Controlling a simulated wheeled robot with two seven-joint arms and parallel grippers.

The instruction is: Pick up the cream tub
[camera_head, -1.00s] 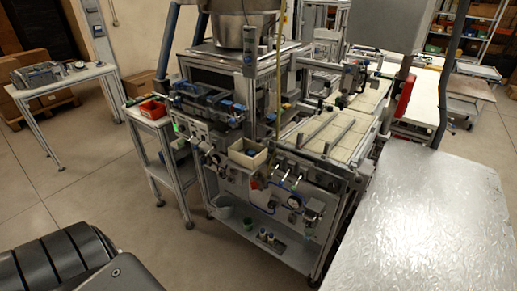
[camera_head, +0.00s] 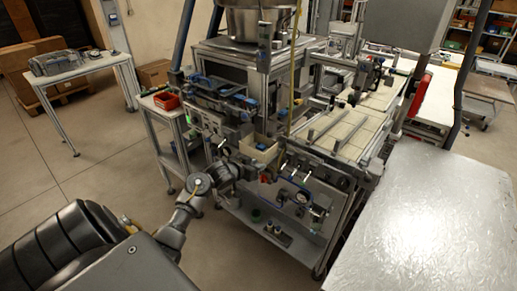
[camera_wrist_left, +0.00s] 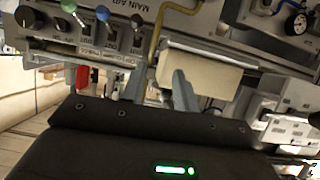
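The cream tub (camera_head: 262,155) is a small open-topped box on the front of the machine in the head view. In the left wrist view the tub (camera_wrist_left: 215,72) shows as a cream block right of the middle. My left gripper (camera_head: 258,172) reaches in from the left, close to the tub and just below and left of it. My right gripper is not in view.
A control panel with knobs (camera_wrist_left: 85,30) is at the upper left in the wrist view. Hoses and gauges (camera_head: 300,197) sit right of the tub. A red bin (camera_head: 166,101) is on a side stand. A shiny metal tabletop (camera_head: 430,220) fills the lower right.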

